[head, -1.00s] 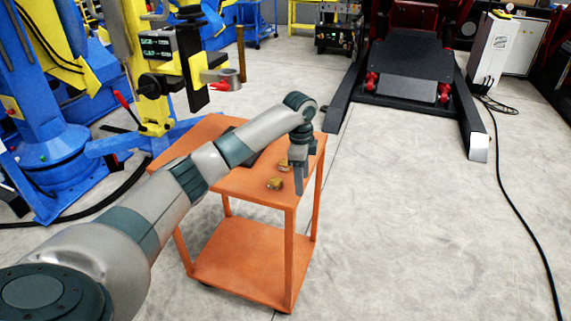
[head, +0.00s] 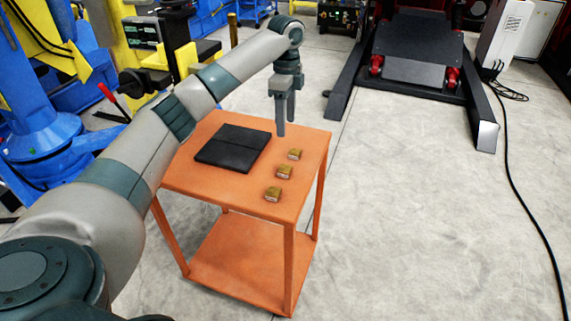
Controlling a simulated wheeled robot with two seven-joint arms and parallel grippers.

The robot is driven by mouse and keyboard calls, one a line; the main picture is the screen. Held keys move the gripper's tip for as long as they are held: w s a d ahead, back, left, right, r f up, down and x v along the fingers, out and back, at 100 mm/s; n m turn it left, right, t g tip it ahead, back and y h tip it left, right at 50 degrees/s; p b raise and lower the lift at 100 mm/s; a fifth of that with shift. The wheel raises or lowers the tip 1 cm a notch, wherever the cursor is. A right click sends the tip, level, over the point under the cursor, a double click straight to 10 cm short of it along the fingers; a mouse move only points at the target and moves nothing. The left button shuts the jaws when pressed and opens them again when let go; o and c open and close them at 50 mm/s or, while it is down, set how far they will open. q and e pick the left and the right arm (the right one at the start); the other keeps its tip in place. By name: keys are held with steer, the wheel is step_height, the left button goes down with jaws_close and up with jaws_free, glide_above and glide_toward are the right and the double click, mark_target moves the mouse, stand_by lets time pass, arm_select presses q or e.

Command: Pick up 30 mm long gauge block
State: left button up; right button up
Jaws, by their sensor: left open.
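Three small brass-coloured gauge blocks sit in a row on the orange cart's top, near its right side: a far block (head: 295,154), a middle block (head: 285,171) and a near block (head: 272,194). They look alike at this size, and I cannot tell which is 30 mm long. My left gripper (head: 286,128) points down above the far right part of the cart top, beyond the far block. It is open, with nothing seen between its fingers. My right gripper is not in view.
A flat black case or pad (head: 232,148) lies on the orange cart (head: 215,187), left of the blocks. A blue and yellow positioner (head: 55,150) stands at the left. A dark lift (head: 415,70) is at the back. Open floor lies to the right.

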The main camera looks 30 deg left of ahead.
arm_select(q)
steer(key=p, duration=0.4)
glide_above(285, 168)
steer(key=f, duration=1.1)
steer(key=shift+w+a, duration=0.1)
steer(key=shift+w, duration=0.25)
steer(key=shift+f, duration=0.45)
steer(key=shift+s+f+p, duration=0.15)
steer(key=shift+f+p, duration=0.15)
steer(key=shift+f, duration=0.1)
steer(key=f, duration=0.1)
steer(key=f+p, duration=0.1)
steer(key=f, duration=0.2)
steer(key=shift+s+p, duration=0.25)
steer(key=shift+p, duration=0.1)
steer(key=shift+f, duration=0.2)
